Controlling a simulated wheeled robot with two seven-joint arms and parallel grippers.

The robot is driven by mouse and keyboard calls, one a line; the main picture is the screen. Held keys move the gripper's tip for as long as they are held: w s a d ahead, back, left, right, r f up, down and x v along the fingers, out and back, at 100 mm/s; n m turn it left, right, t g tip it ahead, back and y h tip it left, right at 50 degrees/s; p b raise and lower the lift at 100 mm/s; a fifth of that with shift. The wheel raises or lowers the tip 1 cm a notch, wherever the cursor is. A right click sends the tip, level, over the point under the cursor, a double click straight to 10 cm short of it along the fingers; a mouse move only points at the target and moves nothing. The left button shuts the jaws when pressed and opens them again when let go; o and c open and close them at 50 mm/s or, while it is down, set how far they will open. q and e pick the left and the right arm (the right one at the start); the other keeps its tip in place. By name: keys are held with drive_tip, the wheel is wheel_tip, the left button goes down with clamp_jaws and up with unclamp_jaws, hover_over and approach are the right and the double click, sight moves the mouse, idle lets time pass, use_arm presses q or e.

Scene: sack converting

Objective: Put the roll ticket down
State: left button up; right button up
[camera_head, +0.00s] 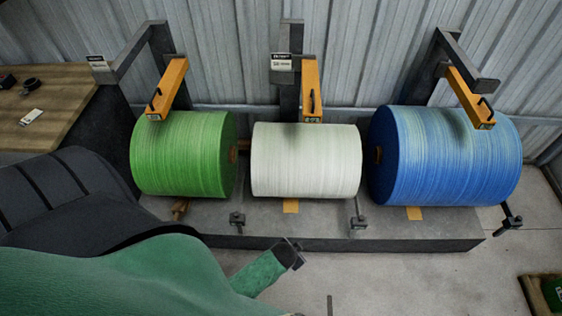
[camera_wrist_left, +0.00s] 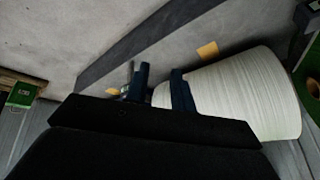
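I cannot make out a roll ticket in my left gripper. A small white card-like piece (camera_head: 31,117) lies on the wooden bench at the far left, too small to read. My left gripper (camera_head: 290,254) shows as a dark tip at the end of a green arm part, in front of the platform below the white roll (camera_head: 306,160). In the left wrist view its two dark fingers (camera_wrist_left: 161,88) stand apart, and I see nothing held between them. The white roll (camera_wrist_left: 240,95) shows behind them. My right gripper is not in view.
A green roll (camera_head: 182,153) and a blue roll (camera_head: 447,155) flank the white one on a grey platform (camera_head: 340,243). Yellow arms (camera_head: 311,88) reach over the rolls. Labels hang on the left post (camera_head: 98,61) and middle post (camera_head: 281,62). Clear floor (camera_head: 400,282) lies in front.

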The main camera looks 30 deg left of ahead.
use_arm(q)
drive_tip(key=s+d+f+n+g, duration=0.1)
drive_tip(key=s+f+g, duration=0.1)
drive_tip(key=s, duration=0.4)
drive_tip(key=s+d+f+g, duration=0.1)
drive_tip(key=s+f+g, duration=0.1)
drive_tip(key=s, duration=0.5)
drive_tip(key=shift+s+d+f+n+h, duration=0.25)
drive_tip(key=shift+d+f+n+h, duration=0.05)
drive_tip(key=shift+d+n+h, duration=0.1)
drive_tip(key=shift+w, duration=0.1)
